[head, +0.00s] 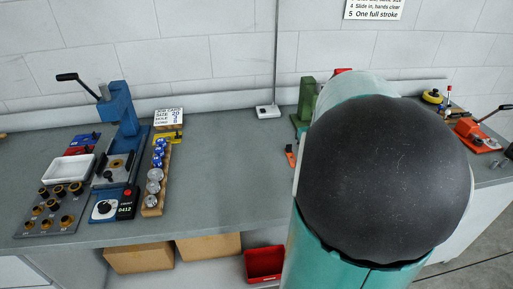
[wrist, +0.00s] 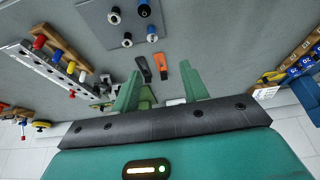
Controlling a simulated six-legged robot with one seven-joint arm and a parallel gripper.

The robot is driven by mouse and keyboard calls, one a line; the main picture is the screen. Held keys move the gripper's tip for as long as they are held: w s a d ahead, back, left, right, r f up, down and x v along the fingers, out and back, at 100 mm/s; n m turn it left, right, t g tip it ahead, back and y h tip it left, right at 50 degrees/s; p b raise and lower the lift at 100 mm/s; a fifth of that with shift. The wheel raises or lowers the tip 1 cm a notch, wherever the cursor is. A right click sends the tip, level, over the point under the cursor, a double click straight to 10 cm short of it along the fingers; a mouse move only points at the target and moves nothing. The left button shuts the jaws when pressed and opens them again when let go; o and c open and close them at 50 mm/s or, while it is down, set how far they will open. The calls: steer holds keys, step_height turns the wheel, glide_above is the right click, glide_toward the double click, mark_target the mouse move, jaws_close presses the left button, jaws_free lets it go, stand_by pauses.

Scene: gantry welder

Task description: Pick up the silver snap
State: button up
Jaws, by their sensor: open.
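In the head view, several silver round pieces (head: 153,187) stand in a row at the near end of a narrow wooden rack (head: 152,211), with blue ones behind them. I cannot tell which piece is the silver snap. The wrist view shows part of a wooden rack with blue pieces (wrist: 293,72) at the right edge, well apart from my gripper. My gripper (wrist: 160,88) is open in the wrist view, its two green fingers apart and holding nothing visible. In the head view my arm's dark round link hides the gripper and part of the bench.
A blue press (head: 122,122), white tray (head: 68,168) and grey plate of dark and brass pieces (head: 52,215) are left of the rack. An orange-handled tool (wrist: 160,66) and a dark one (wrist: 143,68) lie near my fingers.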

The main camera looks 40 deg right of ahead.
steer(key=shift+s+d+x, duration=0.15)
steer(key=shift+d+x, duration=0.05)
steer(key=shift+x, duration=2.2)
steer(key=shift+s+d+x, duration=0.2)
steer(key=shift+x, duration=2.15)
steer(key=shift+s+d+x, duration=0.15)
steer(key=shift+d+x, duration=0.05)
steer(key=shift+x, duration=2.2)
jaws_close()
